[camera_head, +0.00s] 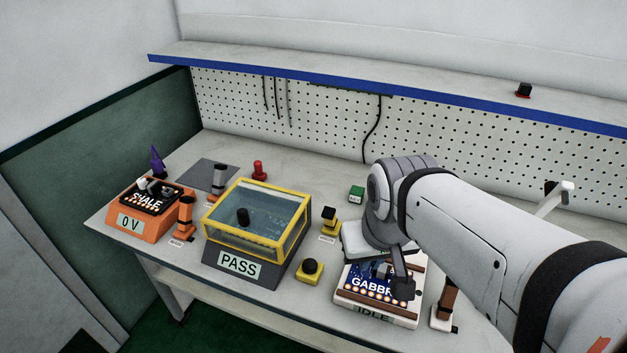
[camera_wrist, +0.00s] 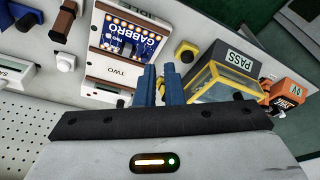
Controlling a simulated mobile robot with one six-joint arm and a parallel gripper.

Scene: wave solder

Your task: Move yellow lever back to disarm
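The yellow lever (camera_head: 328,222) stands between the yellow-framed tester and the boxed board, with a small label in front of it. It has a dark top and a yellow lower part. My gripper (camera_head: 402,288) is to the right of the lever, over the board marked GABBRO. In the wrist view my gripper's two blue fingers (camera_wrist: 160,72) stand a little apart, with nothing clearly held between them. I cannot make out the lever in the wrist view; the fingers may hide it.
The tester marked PASS (camera_head: 239,265), a yellow base with a black knob (camera_head: 309,271) and the GABBRO unit (camera_head: 373,311) crowd the bench front. A green block (camera_head: 356,194) and red knob (camera_head: 259,170) stand behind. An orange 0V unit (camera_head: 131,224) is at the left.

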